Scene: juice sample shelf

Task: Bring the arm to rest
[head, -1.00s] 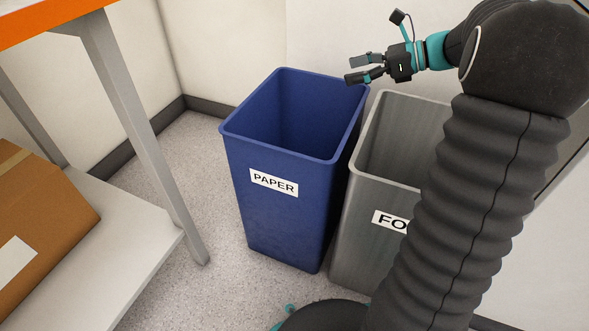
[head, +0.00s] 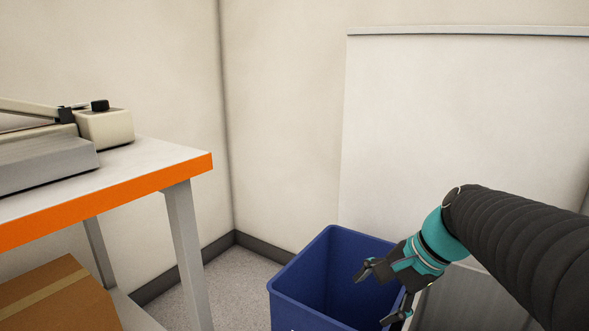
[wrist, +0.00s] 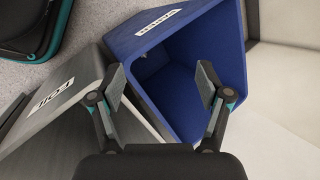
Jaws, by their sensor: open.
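My gripper (head: 376,296) is open and empty, with its fingers spread apart. In the head view it is over the right side of the blue bin (head: 284,316), near the grey bin (head: 478,297). In the wrist view the open fingers (wrist: 161,82) have the blue bin's mouth and the blue bin's wall (wrist: 176,45) between and beyond them. The grey bin (wrist: 55,100) lies left of the blue one there. My dark, ribbed arm comes in from the right of the head view and hides part of the grey bin.
A table with an orange edge (head: 120,206) stands at the left, with a beige and grey device (head: 104,128) on it. A cardboard box (head: 60,300) is below. Pale walls close the corner behind the bins. A strip of grey floor (head: 237,285) is bare.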

